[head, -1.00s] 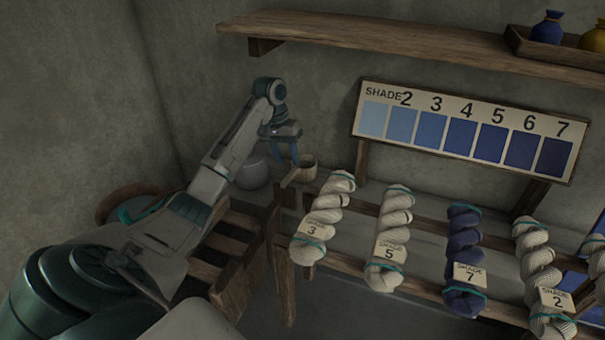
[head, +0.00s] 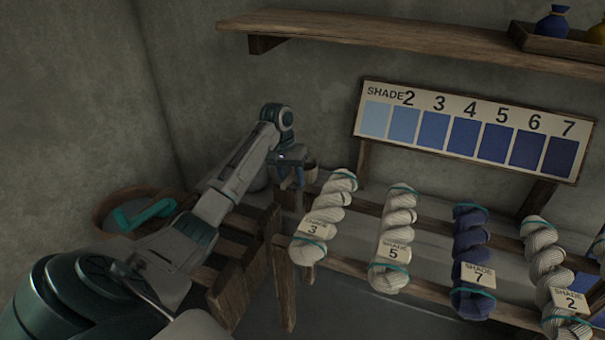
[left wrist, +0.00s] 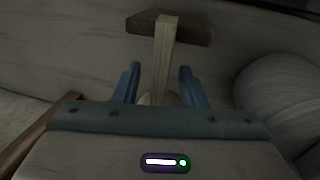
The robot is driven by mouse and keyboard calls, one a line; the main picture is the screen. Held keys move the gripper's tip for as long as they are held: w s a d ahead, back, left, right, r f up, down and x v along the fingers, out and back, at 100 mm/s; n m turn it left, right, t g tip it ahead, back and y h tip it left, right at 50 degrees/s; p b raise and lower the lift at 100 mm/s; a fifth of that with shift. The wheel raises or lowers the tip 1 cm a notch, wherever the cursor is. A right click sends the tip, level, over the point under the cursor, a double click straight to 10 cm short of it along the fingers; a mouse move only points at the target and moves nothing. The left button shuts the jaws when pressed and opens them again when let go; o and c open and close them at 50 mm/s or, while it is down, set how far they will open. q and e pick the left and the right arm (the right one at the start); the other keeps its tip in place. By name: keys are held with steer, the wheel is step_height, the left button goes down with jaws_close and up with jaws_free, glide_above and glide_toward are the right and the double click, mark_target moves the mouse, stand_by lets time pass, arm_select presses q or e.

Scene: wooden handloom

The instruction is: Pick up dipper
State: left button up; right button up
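The dipper is a small wooden cup (head: 310,173) with a straight pale handle. It is at the back of the wooden stand, partly hidden behind my left gripper in the head view. My left gripper (head: 291,184) points down at the dipper's handle. In the left wrist view the dipper's handle (left wrist: 163,60) runs between the two blue fingers of the gripper (left wrist: 160,86). The fingers are apart, with a gap on each side of the handle. A rounded tan part shows low between the fingers, mostly hidden by the gripper body. My right gripper is in neither view.
A pale round jar (left wrist: 285,95) stands close to the gripper's right in the wrist view. A slatted wooden stand (head: 240,265) is below the arm. Several yarn skeins hang on rails to the right, under a shade chart (head: 470,130). A shelf (head: 400,38) is above.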

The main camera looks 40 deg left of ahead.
arm_select(q)
steer(key=shift+w+d+f, duration=0.1)
steer(key=shift+d+f, duration=0.05)
steer(key=shift+f, duration=0.75)
jaws_close()
steer(key=shift+r, duration=0.15)
